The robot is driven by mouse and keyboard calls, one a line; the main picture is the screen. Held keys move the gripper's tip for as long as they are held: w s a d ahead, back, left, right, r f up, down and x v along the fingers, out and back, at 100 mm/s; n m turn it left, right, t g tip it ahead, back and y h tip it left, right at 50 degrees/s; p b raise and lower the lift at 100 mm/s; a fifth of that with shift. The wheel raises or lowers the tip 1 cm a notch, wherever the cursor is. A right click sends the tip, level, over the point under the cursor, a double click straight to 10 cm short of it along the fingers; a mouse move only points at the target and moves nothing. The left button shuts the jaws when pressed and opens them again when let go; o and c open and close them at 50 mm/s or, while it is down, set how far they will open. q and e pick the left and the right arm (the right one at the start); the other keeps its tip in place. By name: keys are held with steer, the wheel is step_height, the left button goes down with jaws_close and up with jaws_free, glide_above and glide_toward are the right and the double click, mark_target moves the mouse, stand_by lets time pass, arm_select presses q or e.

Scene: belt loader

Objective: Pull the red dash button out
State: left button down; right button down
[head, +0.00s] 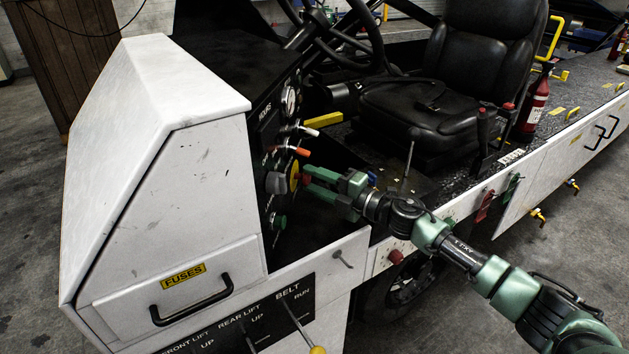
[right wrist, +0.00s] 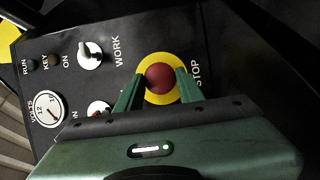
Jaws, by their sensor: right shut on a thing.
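The red dash button (right wrist: 160,78) sits on a round yellow plate (right wrist: 176,62) beside the word STOP on the black dash panel. In the head view the yellow plate (head: 294,176) shows edge-on, and the button is mostly hidden by my gripper. My right gripper (head: 305,177) reaches the panel from the right. In the right wrist view its two green fingers (right wrist: 158,82) stand on either side of the button, shut on it. My left gripper is in neither view.
A steering wheel (head: 345,40) and black seat (head: 432,85) are behind my arm. A lever (head: 409,165) stands near my wrist.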

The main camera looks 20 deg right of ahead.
steer(key=shift+s+d, duration=0.4)
steer(key=shift+d, duration=0.35)
steer(key=c, duration=1.1)
jaws_free()
steer(key=shift+f, duration=0.1)
steer(key=shift+o, duration=1)
steer(key=shift+d, duration=0.1)
steer(key=shift+s, duration=0.1)
steer(key=b+v, duration=0.1)
steer(key=v, duration=0.6)
steer(key=shift+f, duration=0.1)
steer(key=shift+s+d, duration=0.3)
steer(key=shift+s, duration=0.1)
